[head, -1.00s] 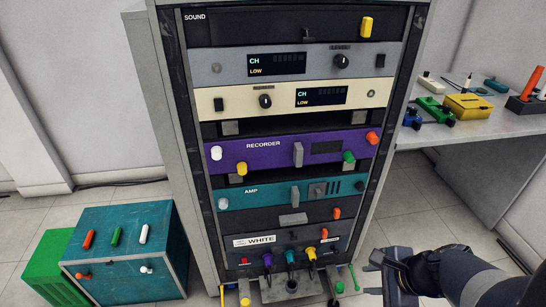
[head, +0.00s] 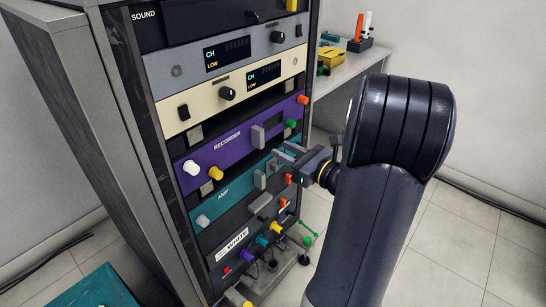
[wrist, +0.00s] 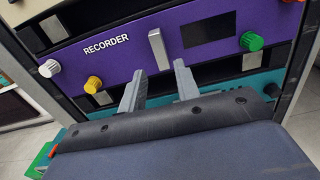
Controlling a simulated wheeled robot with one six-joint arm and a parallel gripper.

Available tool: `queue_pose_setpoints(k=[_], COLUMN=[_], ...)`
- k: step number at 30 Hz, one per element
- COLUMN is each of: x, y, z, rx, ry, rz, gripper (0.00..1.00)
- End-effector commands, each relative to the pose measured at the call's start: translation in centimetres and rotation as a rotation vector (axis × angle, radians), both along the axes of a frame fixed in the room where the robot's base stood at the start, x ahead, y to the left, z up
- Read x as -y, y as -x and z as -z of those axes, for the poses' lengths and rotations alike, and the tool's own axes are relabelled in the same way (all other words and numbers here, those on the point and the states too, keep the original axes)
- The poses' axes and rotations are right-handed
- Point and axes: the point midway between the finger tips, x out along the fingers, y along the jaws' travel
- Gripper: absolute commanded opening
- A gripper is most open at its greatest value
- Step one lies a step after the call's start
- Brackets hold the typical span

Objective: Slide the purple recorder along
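The purple recorder (head: 228,145) sits in the rack, with a grey upright handle (head: 257,137) right of its label and white, yellow, green and red knobs. In the wrist view the recorder (wrist: 130,45) fills the top, with its handle (wrist: 157,48) just beyond my fingertips. My gripper (head: 288,152) is in front of the rack, slightly right of and below the handle in the head view. In the wrist view my gripper (wrist: 158,84) is open, with a gap between its two fingers and nothing in it. The fingers point at the handle and do not enclose it.
The teal amp (head: 232,190) is right below the recorder, with its own grey handle. The cream unit (head: 200,108) is above. Colored plugs (head: 262,241) stick out at the rack's bottom. A side table (head: 345,65) stands behind right.

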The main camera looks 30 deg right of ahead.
Motion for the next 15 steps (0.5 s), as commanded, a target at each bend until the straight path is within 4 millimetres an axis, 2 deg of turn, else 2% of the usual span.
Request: queue_pose_setpoints(k=[15], x=[-2.7], y=[-6.7], z=[0.1], rx=[-0.002], ry=[0.003], rz=[-0.007], gripper=[0.31])
